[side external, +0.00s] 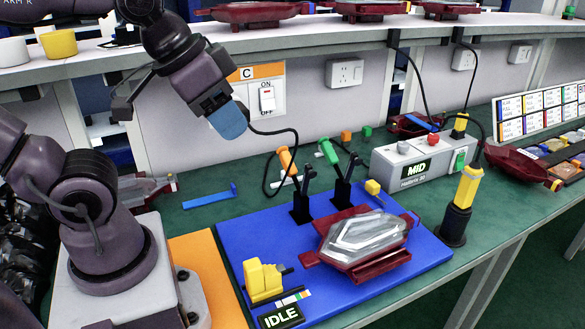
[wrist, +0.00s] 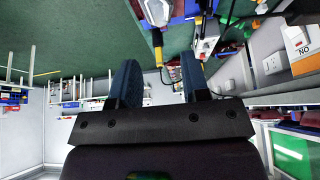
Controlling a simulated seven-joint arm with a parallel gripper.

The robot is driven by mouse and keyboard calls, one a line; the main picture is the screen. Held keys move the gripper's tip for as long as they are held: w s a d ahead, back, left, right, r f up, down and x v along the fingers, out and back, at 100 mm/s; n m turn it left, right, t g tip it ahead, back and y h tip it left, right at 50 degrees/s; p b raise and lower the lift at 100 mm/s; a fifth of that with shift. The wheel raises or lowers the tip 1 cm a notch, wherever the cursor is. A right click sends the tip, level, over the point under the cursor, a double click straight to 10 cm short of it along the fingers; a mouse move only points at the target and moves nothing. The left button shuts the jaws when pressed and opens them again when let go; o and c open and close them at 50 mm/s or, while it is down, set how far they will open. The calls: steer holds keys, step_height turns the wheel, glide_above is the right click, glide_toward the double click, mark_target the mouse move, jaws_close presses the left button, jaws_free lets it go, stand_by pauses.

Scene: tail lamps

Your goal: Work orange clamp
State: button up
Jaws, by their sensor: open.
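The orange clamp (side external: 286,160) has an orange handle, raised and tilted, and stands at the back of the blue fixture board (side external: 250,240). A green-handled clamp (side external: 328,151) stands to its right, with black clamp parts in front of both. A red-framed tail lamp (side external: 362,238) with a clear lens lies on the board. My gripper (side external: 229,120) is up and to the left of the orange clamp, apart from it, near the wall switch. In the wrist view my gripper (wrist: 160,75) shows two blue fingers spread with nothing between them. I cannot clearly make out the orange clamp there.
A black cable (side external: 266,172) hangs just left of the orange clamp. A grey control box (side external: 425,160) marked MID and a yellow-black post (side external: 463,205) stand to the right. A shelf (side external: 290,42) with lamps runs above. A yellow block (side external: 262,280) sits at the board's front left.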

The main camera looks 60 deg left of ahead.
steer(key=shift+o, duration=0.4)
steer(key=shift+o, duration=0.6)
steer(key=shift+a, duration=0.1)
steer(key=n+g, duration=0.6)
steer(key=n, duration=1.2)
glide_above(287, 157)
step_height(287, 157, down, 11)
step_height(287, 157, down, 12)
steer(key=shift+f, duration=0.25)
